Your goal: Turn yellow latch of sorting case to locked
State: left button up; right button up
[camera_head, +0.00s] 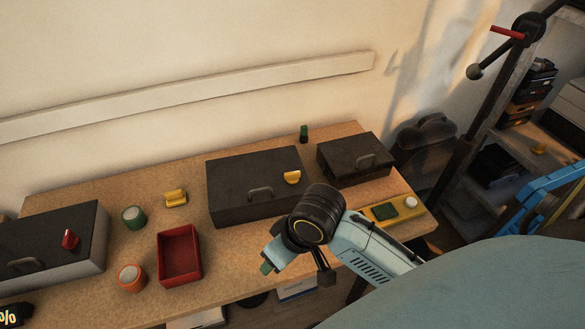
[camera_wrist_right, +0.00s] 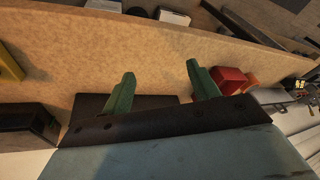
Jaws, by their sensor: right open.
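The sorting case (camera_head: 232,185) is a dark grey box with a handle, standing mid-bench in the head view. Its yellow latch (camera_head: 292,177) is a half-round knob near the right end of the lid; its lock state cannot be told. My right gripper (camera_head: 268,263) is in front of the case, nearer the bench's front edge and apart from the latch. In the right wrist view its green fingers (camera_wrist_right: 163,88) are spread with nothing between them. A dark box-like surface (camera_wrist_right: 150,100) shows behind them; the latch is not visible there. My left gripper is not in view.
A smaller dark case (camera_head: 340,155) stands right, and a case with a red knob (camera_head: 60,265) left. A red tray (camera_head: 180,275), orange roll (camera_head: 131,277), green roll (camera_head: 133,216) and yellow piece (camera_head: 175,198) lie left of the sorting case. A yellow tray (camera_head: 398,208) is at right.

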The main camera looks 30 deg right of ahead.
jog(key=w+r, duration=0.2)
jog(key=w, duration=0.3)
notch_tip(320, 180, up, 13)
jog(key=m+g+h, duration=0.3)
jog(key=m, duration=0.3)
send_over(293, 173)
notch_tip(293, 173, down, 13)
jog(key=shift+f+b, duration=0.1)
jog(key=shift+b, duration=0.3)
